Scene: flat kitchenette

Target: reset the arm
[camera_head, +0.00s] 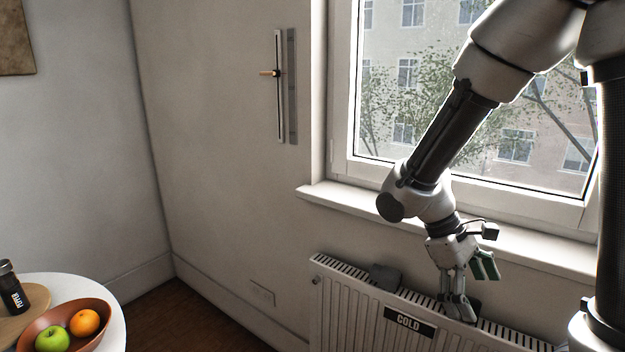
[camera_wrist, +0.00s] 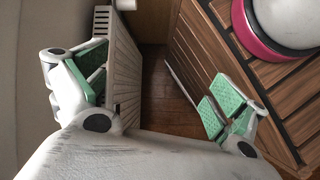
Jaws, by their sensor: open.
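My arm comes down from the upper right in the head view. My gripper (camera_head: 472,290) hangs just above or in front of the radiator's top; I cannot tell whether it touches. In the wrist view my gripper (camera_wrist: 155,90) has its two green-padded fingers spread wide, with nothing between the pads. The white radiator (camera_head: 345,305) bears a black "COLD" label (camera_head: 409,322). It also shows in the wrist view as a slatted white panel (camera_wrist: 123,72) near the left finger.
A grey object (camera_head: 385,277) sits on the radiator top. The window sill (camera_head: 340,200) runs behind my arm. A wall slider (camera_head: 279,110) is further left. A round table (camera_head: 60,282) holds a fruit bowl (camera_head: 36,329). Wooden slats (camera_wrist: 215,45) lie right in the wrist view.

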